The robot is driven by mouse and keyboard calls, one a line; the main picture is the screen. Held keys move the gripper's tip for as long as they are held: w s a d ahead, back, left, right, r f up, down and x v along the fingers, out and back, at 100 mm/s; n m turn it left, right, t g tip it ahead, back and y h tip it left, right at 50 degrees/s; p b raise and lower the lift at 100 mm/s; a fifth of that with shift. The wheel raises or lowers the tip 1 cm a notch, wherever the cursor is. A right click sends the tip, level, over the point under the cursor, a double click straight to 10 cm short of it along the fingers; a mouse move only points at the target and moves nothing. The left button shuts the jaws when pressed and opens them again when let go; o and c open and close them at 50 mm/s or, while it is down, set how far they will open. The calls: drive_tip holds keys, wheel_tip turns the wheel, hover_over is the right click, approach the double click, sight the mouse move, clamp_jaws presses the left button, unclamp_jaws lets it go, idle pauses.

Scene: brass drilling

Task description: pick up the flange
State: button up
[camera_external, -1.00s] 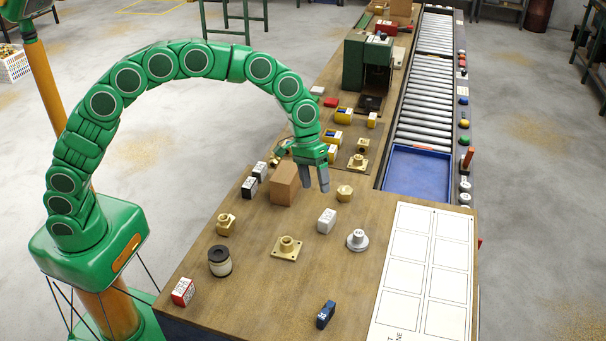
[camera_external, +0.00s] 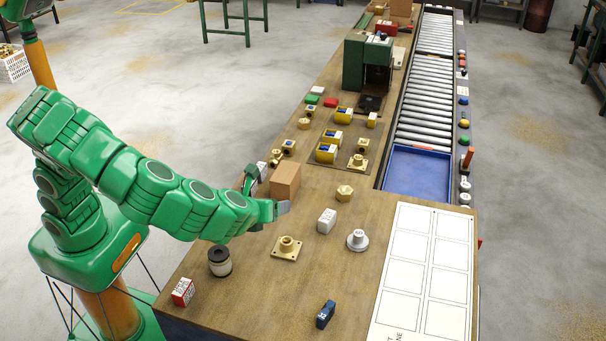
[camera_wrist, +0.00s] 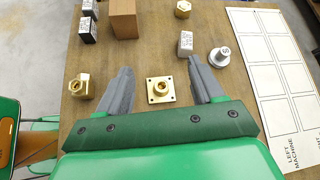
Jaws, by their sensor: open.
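The brass flange (camera_external: 287,248) with a square base and a round raised collar lies flat on the wooden table, near the middle of the near part. In the wrist view the flange (camera_wrist: 160,90) sits between the two grey fingers, with a gap on each side. My gripper (camera_wrist: 157,82) is open and empty. In the external view my gripper (camera_external: 283,208) is at the end of the lowered arm, a little behind the flange and close to the cardboard box. How high the fingers are above the table is hard to tell.
A cardboard box (camera_external: 285,180), a brass nut (camera_external: 344,193), a white block (camera_external: 326,221) and a grey knob (camera_external: 357,240) stand around. A brass fitting (camera_wrist: 80,87) lies left of the fingers.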

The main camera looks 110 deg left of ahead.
wheel_tip(320, 180, up, 4)
drive_tip(key=d+f+m+t+y, duration=0.1)
drive_tip(key=d+m+t+y, duration=0.1)
drive_tip(key=m, duration=0.2)
approach(285, 242)
drive_tip(key=x, duration=0.3)
drive_tip(key=shift+d+f, duration=0.15)
drive_tip(key=shift+f, duration=0.1)
drive_tip(key=shift+x, duration=1.3)
drive_tip(key=shift+r+x, duration=0.15)
drive_tip(key=shift+x, duration=1.15)
drive_tip(key=shift+r+x, duration=0.1)
drive_tip(key=shift+x, duration=1.25)
drive_tip(key=shift+c, duration=0.3)
clamp_jaws()
